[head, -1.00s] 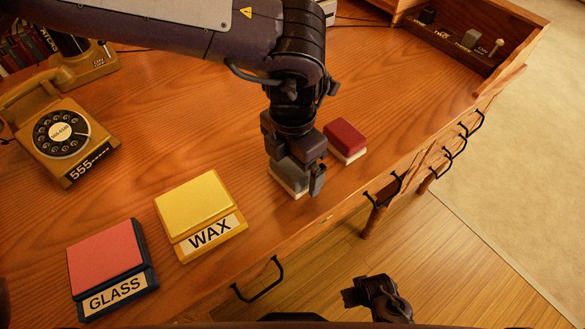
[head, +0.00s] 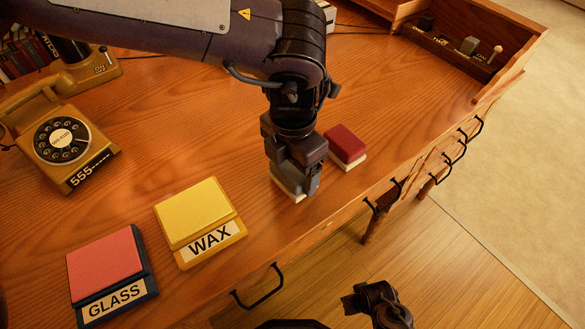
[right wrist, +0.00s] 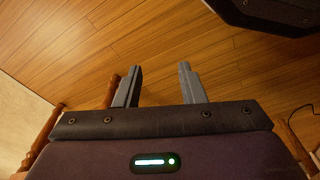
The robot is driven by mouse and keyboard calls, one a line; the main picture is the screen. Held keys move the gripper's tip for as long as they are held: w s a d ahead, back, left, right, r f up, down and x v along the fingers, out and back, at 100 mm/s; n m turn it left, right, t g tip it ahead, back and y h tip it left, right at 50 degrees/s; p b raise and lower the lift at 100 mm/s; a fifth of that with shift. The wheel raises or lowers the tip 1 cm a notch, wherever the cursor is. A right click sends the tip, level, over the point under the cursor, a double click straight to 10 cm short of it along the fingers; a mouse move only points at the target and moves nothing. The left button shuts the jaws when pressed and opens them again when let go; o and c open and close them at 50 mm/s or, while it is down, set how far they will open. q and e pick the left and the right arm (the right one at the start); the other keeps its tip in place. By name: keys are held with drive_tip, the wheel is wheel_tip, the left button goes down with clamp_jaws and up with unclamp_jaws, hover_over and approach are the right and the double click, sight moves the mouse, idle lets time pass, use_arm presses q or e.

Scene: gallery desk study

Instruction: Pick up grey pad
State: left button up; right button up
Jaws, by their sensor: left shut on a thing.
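The grey pad (head: 287,182) is on the desk near its front edge, mostly hidden by my left gripper. Its pale lower layer shows below the fingers. My left gripper (head: 296,182) points down and is shut on the grey pad, which looks to be at desk height; I cannot tell if it is clear of the surface. My right gripper (head: 362,298) is off the desk's front edge, over the floor. In the right wrist view its two fingers (right wrist: 160,85) stand apart with nothing between them.
A red pad (head: 345,144) with a pale base lies just right of my left gripper. A yellow WAX block (head: 194,212) and a red GLASS block (head: 104,267) lie at front left. A rotary telephone (head: 62,140) stands at left. Drawer handles (head: 260,288) stick out along the front.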

use_arm(q)
wheel_tip(320, 180, up, 19)
drive_tip(key=p, duration=0.2)
drive_tip(key=shift+p, duration=0.4)
use_arm(e)
drive_tip(key=s+d+f, duration=0.2)
drive_tip(key=s+f, duration=0.2)
drive_tip(key=f, duration=0.2)
drive_tip(key=shift+d, duration=0.1)
